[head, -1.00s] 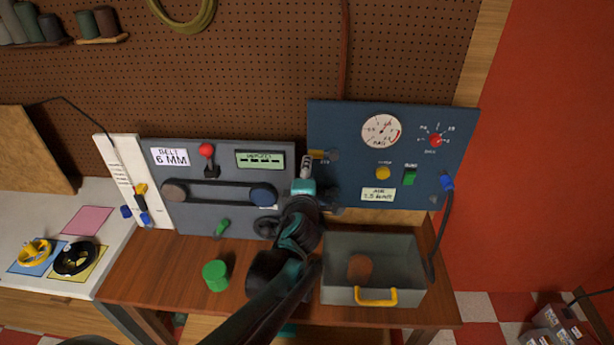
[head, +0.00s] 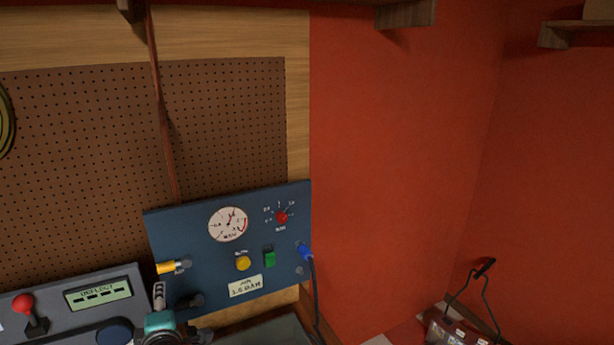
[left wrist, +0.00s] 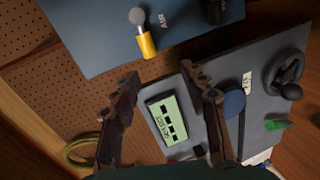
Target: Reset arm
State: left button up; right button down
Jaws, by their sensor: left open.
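My left arm comes up from the bottom of the head view, and its wrist (head: 162,322) shows in front of the gap between the two panels. In the left wrist view my left gripper (left wrist: 165,88) is open, with its two fingers apart and nothing between them. Beyond the fingers is the grey belt panel with its green display (left wrist: 168,120). My right gripper is not in view.
The belt panel's red-knobbed lever (head: 24,304) and display (head: 98,295) are at lower left. A wire-handled carrier (head: 460,325) stands at lower right. The red wall in front is bare.

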pick_arm(q)
jog(key=s+d+f+m+g+h+b, duration=0.3)
jog(key=s+d+f+m+h+b, duration=0.1)
jog(key=s+d+f+m, duration=0.3)
jog(key=s+d+f+m+g+h+b, duration=0.2)
jog(key=s+d+f+m+h+b, duration=0.2)
jog(key=s+d+f+m, duration=0.3)
jog(key=d+f+m+b, duration=0.1)
jog(key=d+f+m, duration=0.4)
jog(key=m, duration=0.4)
jog(key=shift+s+d+f+g, duration=0.2)
jog(key=shift+f+g, duration=0.2)
jog(key=shift+f, duration=0.5)
